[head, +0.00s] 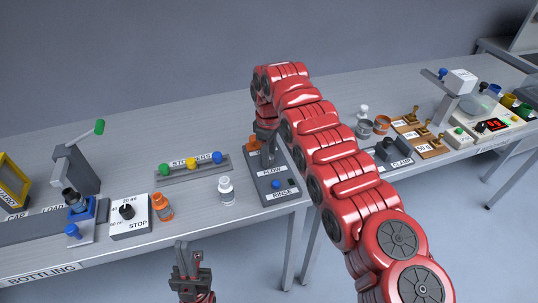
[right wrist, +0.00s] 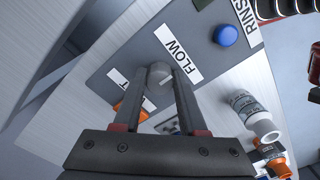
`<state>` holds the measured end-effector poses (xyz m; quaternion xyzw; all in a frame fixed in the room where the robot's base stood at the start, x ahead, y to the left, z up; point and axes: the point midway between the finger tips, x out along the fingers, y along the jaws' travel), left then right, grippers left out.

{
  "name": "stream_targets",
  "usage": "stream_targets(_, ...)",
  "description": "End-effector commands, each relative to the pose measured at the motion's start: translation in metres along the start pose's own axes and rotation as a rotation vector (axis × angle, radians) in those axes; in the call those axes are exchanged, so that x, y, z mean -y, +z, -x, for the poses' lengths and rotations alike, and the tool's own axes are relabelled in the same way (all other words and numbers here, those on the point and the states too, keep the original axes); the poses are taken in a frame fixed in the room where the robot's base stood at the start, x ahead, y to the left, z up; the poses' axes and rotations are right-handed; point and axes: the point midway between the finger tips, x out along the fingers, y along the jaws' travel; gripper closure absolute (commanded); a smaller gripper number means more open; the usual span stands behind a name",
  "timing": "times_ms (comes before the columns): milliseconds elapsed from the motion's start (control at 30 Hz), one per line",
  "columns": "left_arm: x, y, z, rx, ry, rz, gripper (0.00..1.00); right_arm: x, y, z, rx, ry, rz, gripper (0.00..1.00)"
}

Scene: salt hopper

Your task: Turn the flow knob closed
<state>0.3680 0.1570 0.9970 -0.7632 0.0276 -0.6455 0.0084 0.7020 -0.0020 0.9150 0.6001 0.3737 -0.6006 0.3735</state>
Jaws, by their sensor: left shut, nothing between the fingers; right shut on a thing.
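The flow knob (right wrist: 158,73) is a small grey round knob beside the FLOW label, on a dark grey panel (head: 267,190). My right gripper (right wrist: 158,80) reaches down onto the panel and is shut on the knob, one finger on each side. In the head view my right gripper (head: 268,152) and its red arm hide the knob. My left gripper (head: 188,262) is shut and empty, low in the head view in front of the table edge, well away from the panel.
A blue button (right wrist: 226,35) sits by the RINSE label on the same panel. A white bottle (head: 226,189) stands left of the panel, and an orange bottle (head: 163,206) stands farther left by the STOP box (head: 130,222). A rack with coloured stoppers (head: 191,171) lies behind.

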Motion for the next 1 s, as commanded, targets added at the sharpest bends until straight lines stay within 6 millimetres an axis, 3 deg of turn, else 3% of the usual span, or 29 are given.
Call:
stream_targets(333,0.000,0.000,0.000,0.000,0.000,0.000,1.00,-0.001,0.000,0.001,-0.002,0.003,0.002,1.00)
stream_targets(367,0.000,0.000,0.000,0.000,0.000,0.000,1.00,-0.001,-0.001,0.001,-0.002,0.003,0.002,0.54)
stream_targets(500,0.000,0.000,0.000,0.000,0.000,0.000,1.00,-0.001,0.000,0.001,-0.001,0.002,0.002,0.29)
stream_targets(833,0.000,0.000,0.001,0.000,0.000,0.000,1.00,0.000,0.000,0.002,0.000,0.001,0.002,0.29)
stream_targets(1000,0.000,0.001,0.004,0.000,0.000,0.000,1.00,-0.001,-0.001,0.024,-0.002,0.004,0.002,0.29)
